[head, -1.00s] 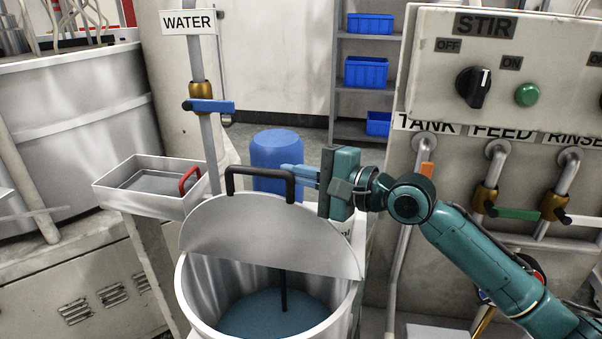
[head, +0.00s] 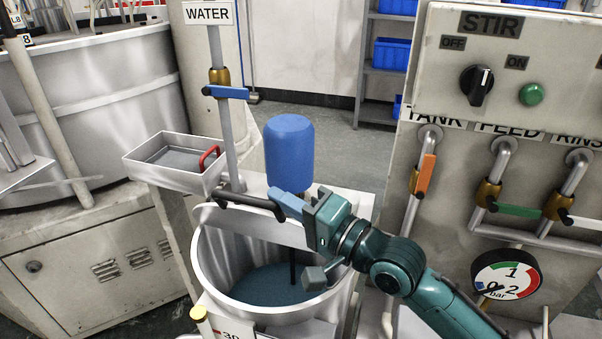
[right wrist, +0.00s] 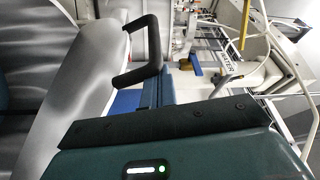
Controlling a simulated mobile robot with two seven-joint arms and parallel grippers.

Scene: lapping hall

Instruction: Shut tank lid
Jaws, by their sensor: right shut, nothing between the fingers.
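The open tank (head: 212,265) stands at lower centre in the head view, with blue liquid and a dark stirrer shaft inside. Its grey lid (head: 250,226) is raised at an angle, not flat on the rim. The lid's black handle (head: 247,203) is at its upper edge. My right gripper (head: 287,203) is shut and empty, its blue fingertips at the right end of the handle; I cannot tell if they touch. The right wrist view shows the lid (right wrist: 75,90) and handle (right wrist: 142,55) close beside the fingers (right wrist: 155,92). My left gripper is not in view.
A blue cylinder (head: 289,150) stands just behind the tank. A tray (head: 170,178) with a red handle and the water pipe with its blue valve lever (head: 226,92) are left behind it. The STIR panel (head: 490,65), valves and gauge (head: 506,275) are on the right.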

